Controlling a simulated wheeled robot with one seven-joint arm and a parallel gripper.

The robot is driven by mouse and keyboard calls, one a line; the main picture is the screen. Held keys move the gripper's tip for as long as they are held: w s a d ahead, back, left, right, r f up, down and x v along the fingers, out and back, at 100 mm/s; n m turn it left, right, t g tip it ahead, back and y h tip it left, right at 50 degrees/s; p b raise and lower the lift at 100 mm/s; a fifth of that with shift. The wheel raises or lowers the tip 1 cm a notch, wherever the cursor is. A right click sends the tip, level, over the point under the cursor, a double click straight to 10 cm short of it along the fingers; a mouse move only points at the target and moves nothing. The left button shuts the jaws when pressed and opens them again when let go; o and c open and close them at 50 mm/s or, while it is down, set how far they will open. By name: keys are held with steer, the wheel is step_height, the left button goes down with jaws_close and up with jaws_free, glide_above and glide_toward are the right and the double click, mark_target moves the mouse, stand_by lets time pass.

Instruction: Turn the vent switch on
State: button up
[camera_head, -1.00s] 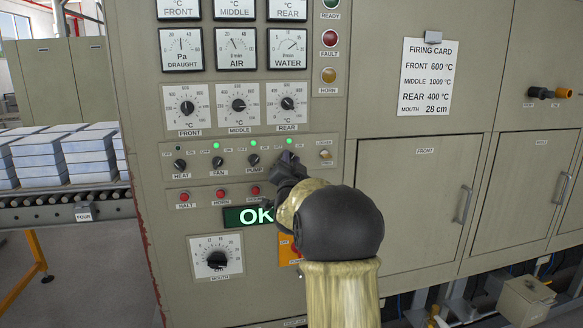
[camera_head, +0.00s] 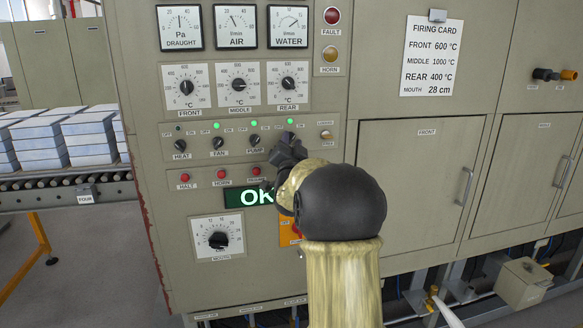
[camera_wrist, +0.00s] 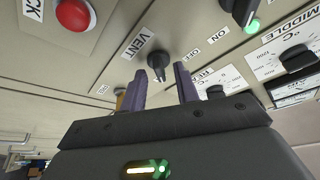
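The vent switch (camera_wrist: 160,62) is a dark rotary knob beside the VENT label in the wrist view. My gripper (camera_wrist: 161,74) is open, with its two purple-grey fingers apart and the knob showing between their tips. I cannot tell whether either finger touches it. In the head view my gripper (camera_head: 290,138) covers the vent knob at the right end of the switch row. A green lamp (camera_head: 290,121) is lit just above it. The exact pointing of the knob is hard to read.
The heat (camera_head: 180,146), fan (camera_head: 218,143) and pump (camera_head: 255,140) knobs stand to the left. The fan and pump lamps are green; the heat lamp is dark. Red buttons (camera_head: 221,174) and a green OK display (camera_head: 254,197) lie below. A red button (camera_wrist: 73,14) is near in the wrist view.

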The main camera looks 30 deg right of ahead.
steer(key=b+v, duration=0.3)
steer(key=v, duration=1.3)
steer(key=shift+s+a+b, duration=0.2)
steer(key=shift+s+b, duration=0.1)
steer(key=shift+s, duration=0.05)
steer(key=shift+f, duration=0.1)
steer(key=a+f+n+g+y, duration=0.3)
steer(key=a+f+n+y, duration=0.15)
steer(key=f, duration=0.35)
steer(key=a+f+n+g+y, duration=0.35)
steer(key=a+f, duration=0.25)
steer(key=f, duration=0.3)
steer(key=s+a+f+n+g+y, duration=0.25)
steer(key=s+a+f+g, duration=0.3)
steer(key=s, duration=0.35)
steer(key=s+a+f+n+g+y, duration=0.1)
steer(key=s+a+f+n+g, duration=0.3)
steer(key=s+f, duration=0.4)
steer(key=w+p+v, duration=0.2)
steer(key=p+v, duration=0.7)
steer(key=w+p+v, duration=0.1)
steer(key=p+v, duration=0.8)
steer(key=shift+w+r, duration=0.25)
steer(key=shift+r, duration=0.3)
steer(key=shift+d+m, duration=0.1)
steer(key=shift+m, duration=0.15)
